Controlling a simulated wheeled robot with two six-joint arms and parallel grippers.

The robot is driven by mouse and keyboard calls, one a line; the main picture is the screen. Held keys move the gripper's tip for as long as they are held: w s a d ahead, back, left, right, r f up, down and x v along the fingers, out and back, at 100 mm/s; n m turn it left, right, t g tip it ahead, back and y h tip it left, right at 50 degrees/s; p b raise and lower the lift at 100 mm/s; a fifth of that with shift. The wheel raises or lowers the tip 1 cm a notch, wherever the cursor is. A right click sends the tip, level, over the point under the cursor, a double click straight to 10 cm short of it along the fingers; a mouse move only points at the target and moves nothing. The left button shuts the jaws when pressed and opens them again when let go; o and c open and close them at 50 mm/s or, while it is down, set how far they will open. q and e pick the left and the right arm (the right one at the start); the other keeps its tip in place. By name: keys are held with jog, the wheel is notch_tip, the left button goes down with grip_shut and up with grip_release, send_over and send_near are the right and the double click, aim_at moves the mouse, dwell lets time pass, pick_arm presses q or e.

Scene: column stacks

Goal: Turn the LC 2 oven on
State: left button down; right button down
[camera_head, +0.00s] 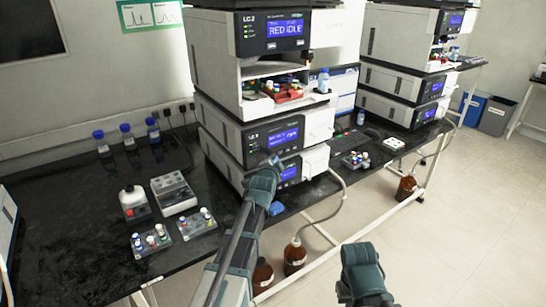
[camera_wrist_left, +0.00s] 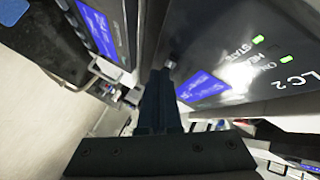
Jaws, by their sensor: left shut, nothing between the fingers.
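The LC 2 stack stands on the black bench in the head view. Its middle unit, the oven (camera_head: 233,132), has a blue display and small lights. In the left wrist view the oven panel (camera_wrist_left: 235,90) appears upside down, with "LC2", a word that looks like "HEAT", two green lights and a lit blue display. My left gripper (camera_head: 276,160) is shut and empty at the lower part of this panel. In the left wrist view its fingertips (camera_wrist_left: 168,70) are close to a small silver button (camera_wrist_left: 172,57); I cannot tell whether they touch.
The stack's top unit (camera_head: 283,30) reads "RED IDLE". Another unit with a blue display (camera_head: 288,173) lies below the oven. Blue-capped bottles (camera_head: 126,136) and vial racks (camera_head: 152,241) stand on the left bench. Brown bottles (camera_head: 294,255) stand on the floor.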

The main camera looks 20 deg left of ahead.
pick_arm(q)
jog(key=shift+w+a, duration=0.3)
jog(key=shift+a, duration=0.1)
dwell(0.8)
jog(key=shift+s+d, duration=0.55)
jog(key=shift+d, duration=0.15)
jog(key=shift+s+d, duration=0.8)
jog(key=shift+d, duration=0.2)
jog(key=shift+s+d, duration=0.75)
jog(key=shift+d, duration=0.2)
